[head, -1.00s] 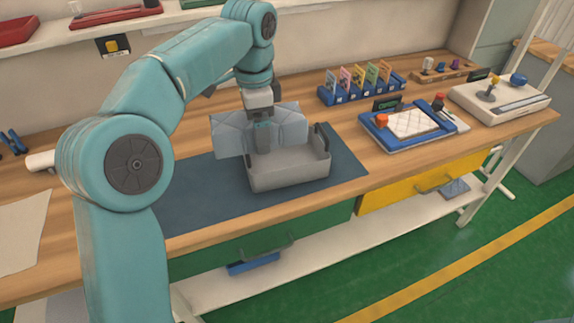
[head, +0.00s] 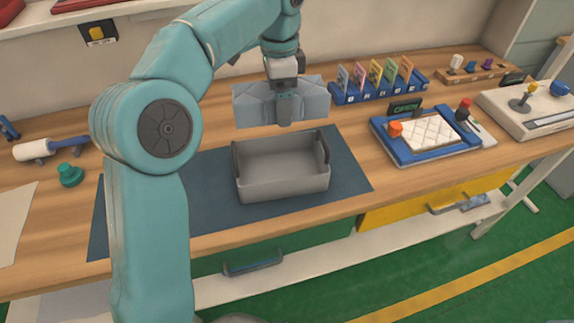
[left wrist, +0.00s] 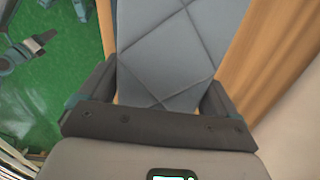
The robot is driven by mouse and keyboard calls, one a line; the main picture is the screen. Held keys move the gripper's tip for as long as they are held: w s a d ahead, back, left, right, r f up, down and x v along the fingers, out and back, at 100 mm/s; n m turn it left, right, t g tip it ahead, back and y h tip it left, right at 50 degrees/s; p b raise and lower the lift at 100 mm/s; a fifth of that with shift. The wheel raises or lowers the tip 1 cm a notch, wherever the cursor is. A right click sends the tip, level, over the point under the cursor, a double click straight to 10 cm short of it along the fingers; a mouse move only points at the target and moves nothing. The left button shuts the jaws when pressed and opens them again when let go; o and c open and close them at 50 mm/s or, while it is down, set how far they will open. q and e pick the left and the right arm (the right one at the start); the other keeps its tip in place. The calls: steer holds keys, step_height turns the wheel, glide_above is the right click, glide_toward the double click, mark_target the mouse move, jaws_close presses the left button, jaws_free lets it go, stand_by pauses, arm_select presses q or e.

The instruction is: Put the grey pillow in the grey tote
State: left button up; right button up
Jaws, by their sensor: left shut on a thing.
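The grey pillow (head: 252,104), a quilted blue-grey pad, is held by my left gripper (head: 285,108) in the head view. It appears just above and behind the grey tote (head: 281,187), apart from it in the picture. The tote is open-topped and looks empty, with dark handles on its ends, and stands on a dark blue mat. In the left wrist view the pillow (left wrist: 170,50) lies between the two dark fingers and extends away from them. My right gripper is not in view.
A blue rack of coloured cards (head: 378,88) stands behind and right of the tote. A blue tray with a white quilted pad (head: 430,136) is to the right. A green knob (head: 70,175) and a white roller (head: 40,149) are at left. The mat (head: 340,180) has bare room around the tote.

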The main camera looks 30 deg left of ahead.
arm_select(q)
steer(key=b, duration=0.3)
glide_above(280, 174)
step_height(280, 174, down, 15)
steer(key=shift+s, duration=0.1)
step_height(280, 174, down, 5)
steer(key=shift+f+b, duration=0.1)
steer(key=shift+b, duration=0.25)
steer(key=o, duration=0.8)
steer(key=shift+r, duration=0.2)
step_height(280, 174, up, 12)
steer(key=p, duration=0.1)
steer(key=shift+p, duration=0.35)
